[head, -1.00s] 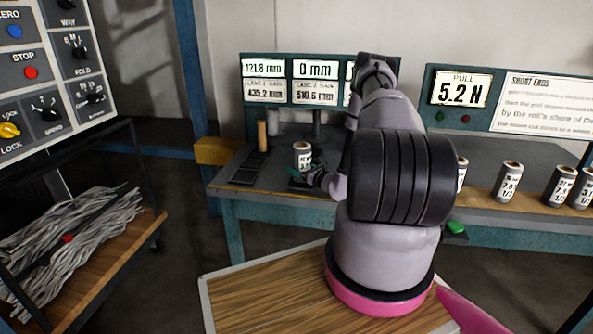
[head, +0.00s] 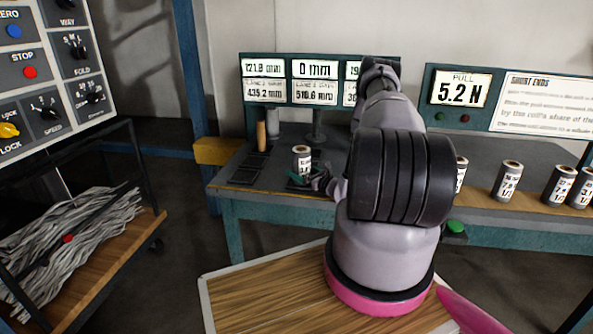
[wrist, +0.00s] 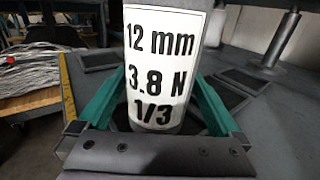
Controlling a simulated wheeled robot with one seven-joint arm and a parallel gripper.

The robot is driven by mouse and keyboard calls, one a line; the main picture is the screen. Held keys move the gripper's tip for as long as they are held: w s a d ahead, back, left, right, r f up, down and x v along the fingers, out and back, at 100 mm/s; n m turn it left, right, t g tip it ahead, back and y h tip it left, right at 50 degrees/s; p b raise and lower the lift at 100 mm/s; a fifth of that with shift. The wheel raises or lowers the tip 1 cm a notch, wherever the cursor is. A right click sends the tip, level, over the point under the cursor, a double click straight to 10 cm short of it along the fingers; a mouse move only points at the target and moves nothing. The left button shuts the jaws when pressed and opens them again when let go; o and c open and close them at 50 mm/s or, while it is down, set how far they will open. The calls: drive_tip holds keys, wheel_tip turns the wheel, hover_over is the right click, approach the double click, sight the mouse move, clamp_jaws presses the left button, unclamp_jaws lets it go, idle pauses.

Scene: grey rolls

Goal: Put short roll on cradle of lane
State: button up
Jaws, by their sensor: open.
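A short grey roll (head: 302,160) with a white label stands upright on the bench, below the middle display. In the wrist view, the roll (wrist: 163,65) reads "12 mm, 3.8 N, 1/3". My gripper (head: 304,177) is open, with its teal fingers on both sides of the roll, low down. The wrist view shows the fingers (wrist: 160,105) beside the roll, with a gap at the right one. The roll's base and the cradle under it are mostly hidden by my gripper. Dark flat plates (head: 246,172) lie on the bench to the left.
A tan roll (head: 261,136) and a grey cylinder (head: 273,122) stand at the bench's back left. More labelled rolls (head: 508,180) stand along the right shelf. Displays (head: 316,80) rise behind the bench, with a post (wrist: 284,38) close behind the roll. My arm hides the bench's middle.

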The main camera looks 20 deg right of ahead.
drive_tip(key=v, duration=0.9)
drive_tip(key=shift+s+r, duration=0.1)
drive_tip(key=shift+s, duration=0.2)
drive_tip(key=shift+d, duration=0.1)
